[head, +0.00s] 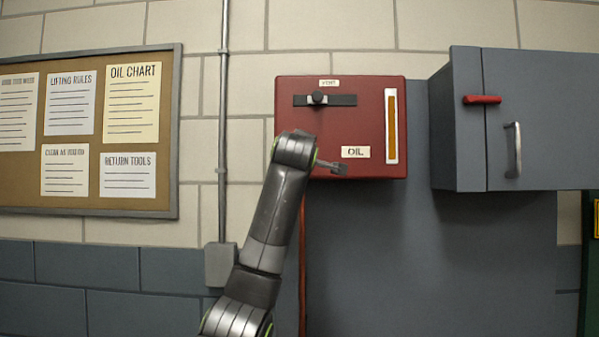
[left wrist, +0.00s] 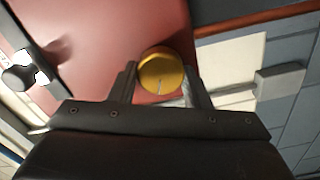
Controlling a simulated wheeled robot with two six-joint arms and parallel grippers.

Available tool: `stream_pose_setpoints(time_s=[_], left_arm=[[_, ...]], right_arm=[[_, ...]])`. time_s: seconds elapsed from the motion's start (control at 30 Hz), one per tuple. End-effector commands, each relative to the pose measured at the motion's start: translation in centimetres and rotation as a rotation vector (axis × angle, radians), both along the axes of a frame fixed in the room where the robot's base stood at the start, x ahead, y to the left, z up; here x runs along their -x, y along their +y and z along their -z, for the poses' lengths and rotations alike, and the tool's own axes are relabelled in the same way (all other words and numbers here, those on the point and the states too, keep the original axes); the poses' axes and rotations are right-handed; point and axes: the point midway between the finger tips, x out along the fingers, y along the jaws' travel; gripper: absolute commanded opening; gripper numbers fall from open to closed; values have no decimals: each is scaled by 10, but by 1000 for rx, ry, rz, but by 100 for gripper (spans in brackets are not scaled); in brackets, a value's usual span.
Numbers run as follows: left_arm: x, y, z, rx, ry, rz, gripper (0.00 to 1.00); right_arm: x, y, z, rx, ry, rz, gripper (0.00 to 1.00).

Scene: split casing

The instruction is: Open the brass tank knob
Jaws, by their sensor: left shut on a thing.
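The red oil tank (head: 345,115) hangs on the wall in the head view, with an "OIL" label (head: 356,152) low on its front. The brass knob (left wrist: 162,72) shows in the left wrist view as a round yellow disc with a pale line on its face. My left gripper (left wrist: 163,84) has one finger on each side of the knob and is shut on it. In the head view my left gripper (head: 329,167) is at the tank's lower left front, and the knob is hidden there. My right gripper is in neither view.
A black slide with a dark round handle (head: 318,97) sits under the vent label. An amber sight strip (head: 392,125) is at the tank's right. A grey cabinet (head: 535,120) with a red latch (head: 481,100) stands further right. A conduit (head: 223,130) runs down the wall at left.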

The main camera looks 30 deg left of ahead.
Motion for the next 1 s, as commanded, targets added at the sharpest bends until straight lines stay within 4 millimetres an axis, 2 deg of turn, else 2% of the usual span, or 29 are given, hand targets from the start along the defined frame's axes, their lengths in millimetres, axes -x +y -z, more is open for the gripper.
stream_pose_setpoints(time_s=[0.1, 0.4, 1.0], left_arm=[[0, 0, 4, 78, -45, -1, 21], [0, 1, 4, 217, -129, -2, 21], [0, 0, 3, 270, -161, -1, 21]], right_arm=[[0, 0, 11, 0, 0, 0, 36], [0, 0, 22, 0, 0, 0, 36], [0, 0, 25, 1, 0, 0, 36]])
